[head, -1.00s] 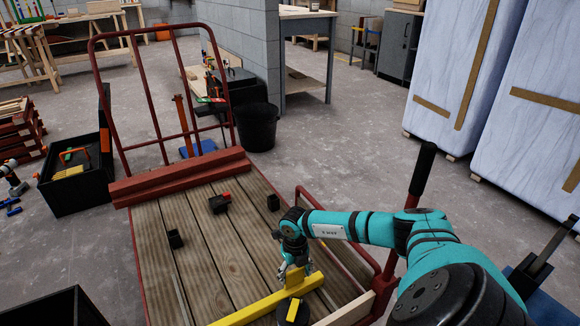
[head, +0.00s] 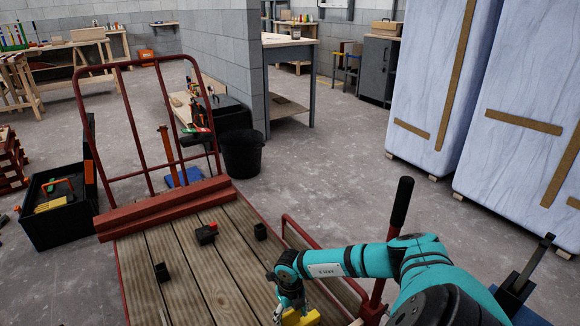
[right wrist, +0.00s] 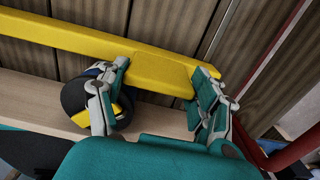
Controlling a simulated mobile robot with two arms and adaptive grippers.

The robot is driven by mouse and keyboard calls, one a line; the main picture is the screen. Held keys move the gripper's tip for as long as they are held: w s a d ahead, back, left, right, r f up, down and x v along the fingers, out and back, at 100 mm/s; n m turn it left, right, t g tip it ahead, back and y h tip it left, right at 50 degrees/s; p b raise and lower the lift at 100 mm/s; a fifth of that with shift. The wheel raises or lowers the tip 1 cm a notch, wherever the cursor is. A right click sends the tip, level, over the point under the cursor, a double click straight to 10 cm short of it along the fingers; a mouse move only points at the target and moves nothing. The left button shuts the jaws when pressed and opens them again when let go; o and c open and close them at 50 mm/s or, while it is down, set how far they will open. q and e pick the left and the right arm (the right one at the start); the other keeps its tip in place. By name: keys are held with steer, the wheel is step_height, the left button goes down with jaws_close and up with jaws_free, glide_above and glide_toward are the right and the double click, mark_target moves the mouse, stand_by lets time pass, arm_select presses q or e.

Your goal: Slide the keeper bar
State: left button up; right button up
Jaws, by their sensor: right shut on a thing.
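The keeper bar appears as a yellow painted bar (right wrist: 60,35) crossing the upper part of the right wrist view. A flat yellow tab (right wrist: 160,72) sticks out from its near side. My right gripper (right wrist: 160,90) is shut on this tab, one finger at each end. In the head view only a short yellow piece of the bar (head: 302,318) shows at the bottom edge, under my right gripper (head: 287,312). The rest of the bar is cut off there. My left gripper is not in view.
A black round part with yellow marks (right wrist: 80,97) sits beside the left finger. A pale wooden batten (right wrist: 150,117) runs along the near side. Small black blocks (head: 161,272) and a red-topped one (head: 206,234) rest on the plank cart deck (head: 190,265). A black-gripped lever (head: 401,205) stands at right.

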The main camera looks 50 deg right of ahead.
steer(key=o, duration=1.7)
steer(key=shift+s, duration=0.1)
step_height(320, 180, up, 12)
